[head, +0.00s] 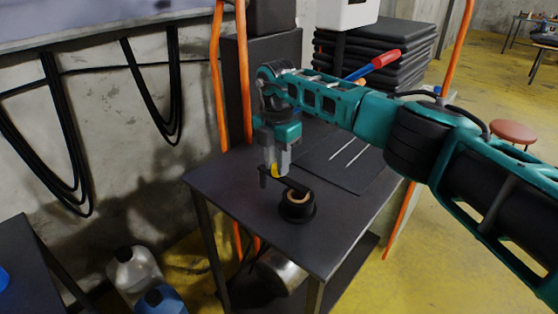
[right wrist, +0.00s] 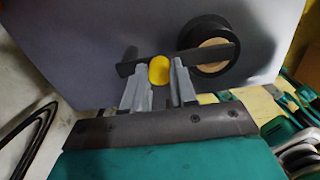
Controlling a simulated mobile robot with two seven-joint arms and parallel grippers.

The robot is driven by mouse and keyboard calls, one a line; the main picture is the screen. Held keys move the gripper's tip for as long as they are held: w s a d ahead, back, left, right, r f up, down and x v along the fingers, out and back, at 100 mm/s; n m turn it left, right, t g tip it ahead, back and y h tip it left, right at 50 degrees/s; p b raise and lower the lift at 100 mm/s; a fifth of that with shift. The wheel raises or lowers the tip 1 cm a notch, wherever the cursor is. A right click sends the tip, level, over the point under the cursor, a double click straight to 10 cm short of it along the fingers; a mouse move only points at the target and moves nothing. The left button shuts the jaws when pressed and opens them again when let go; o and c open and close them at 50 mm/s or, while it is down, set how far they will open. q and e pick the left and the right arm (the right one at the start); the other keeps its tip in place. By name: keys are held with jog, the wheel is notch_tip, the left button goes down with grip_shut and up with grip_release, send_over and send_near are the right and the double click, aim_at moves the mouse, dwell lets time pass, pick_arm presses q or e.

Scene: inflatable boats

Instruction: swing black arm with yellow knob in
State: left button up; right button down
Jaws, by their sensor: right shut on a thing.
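The yellow knob (head: 275,170) sits on the black arm (head: 296,184), a flat bar reaching from a round black base with a tan centre (head: 297,208). The base stands on the dark table. My right gripper (head: 273,174) points down from above and is shut on the knob. In the right wrist view the knob (right wrist: 159,69) sits between the two grey fingertips (right wrist: 158,78). The black arm (right wrist: 215,55) runs past it to the round base (right wrist: 208,44). The fingers partly hide the arm's knob end. My left gripper is out of view.
The dark table (head: 235,200) is clear at its left and front. A dark sheet with two thin rods (head: 343,152) lies behind the base. Black stacked pads (head: 400,55) stand behind my right arm.

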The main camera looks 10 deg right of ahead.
jog(key=c, duration=0.9)
grip_release()
notch_tip(320, 180, up, 13)
